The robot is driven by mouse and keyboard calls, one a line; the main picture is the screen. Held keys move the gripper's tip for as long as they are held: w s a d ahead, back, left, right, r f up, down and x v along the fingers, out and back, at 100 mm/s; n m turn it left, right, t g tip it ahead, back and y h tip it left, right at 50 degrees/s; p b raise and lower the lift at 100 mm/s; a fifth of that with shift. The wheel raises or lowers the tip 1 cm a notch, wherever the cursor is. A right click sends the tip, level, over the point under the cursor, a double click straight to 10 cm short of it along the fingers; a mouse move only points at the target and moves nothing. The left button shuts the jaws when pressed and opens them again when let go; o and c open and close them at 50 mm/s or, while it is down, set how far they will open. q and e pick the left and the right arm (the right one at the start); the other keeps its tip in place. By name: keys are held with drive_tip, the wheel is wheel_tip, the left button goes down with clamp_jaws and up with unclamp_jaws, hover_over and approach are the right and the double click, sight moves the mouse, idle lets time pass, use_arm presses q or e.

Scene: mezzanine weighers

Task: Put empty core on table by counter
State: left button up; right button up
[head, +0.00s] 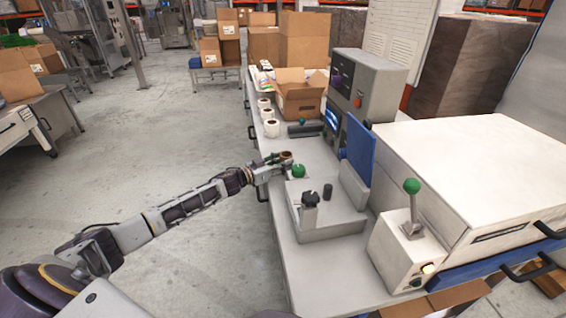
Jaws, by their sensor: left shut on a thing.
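A small brown ring-shaped core (285,156) is at the fingertips of my left gripper (278,162). My left arm reaches in from the lower left, and the gripper is shut on the core. Gripper and core are over the left edge of a long grey table (306,150). I cannot tell whether the core touches the tabletop. Part of the core is hidden by the fingers. My right gripper is not in view.
A green ball-shaped knob (298,170) is close to the gripper. A grey device (325,215) stands nearer, and a white machine with a green-knobbed lever (411,187) is at right. White rolls (271,128) and an open carton (299,98) stand farther back.

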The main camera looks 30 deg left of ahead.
sight(281, 162)
use_arm(q)
drive_tip(key=o, duration=0.8)
drive_tip(key=shift+v, duration=3.2)
drive_tip(key=p+v, duration=0.1)
drive_tip(key=v, duration=0.4)
drive_tip(key=shift+s+a, duration=0.15)
drive_tip(key=shift+s, duration=0.05)
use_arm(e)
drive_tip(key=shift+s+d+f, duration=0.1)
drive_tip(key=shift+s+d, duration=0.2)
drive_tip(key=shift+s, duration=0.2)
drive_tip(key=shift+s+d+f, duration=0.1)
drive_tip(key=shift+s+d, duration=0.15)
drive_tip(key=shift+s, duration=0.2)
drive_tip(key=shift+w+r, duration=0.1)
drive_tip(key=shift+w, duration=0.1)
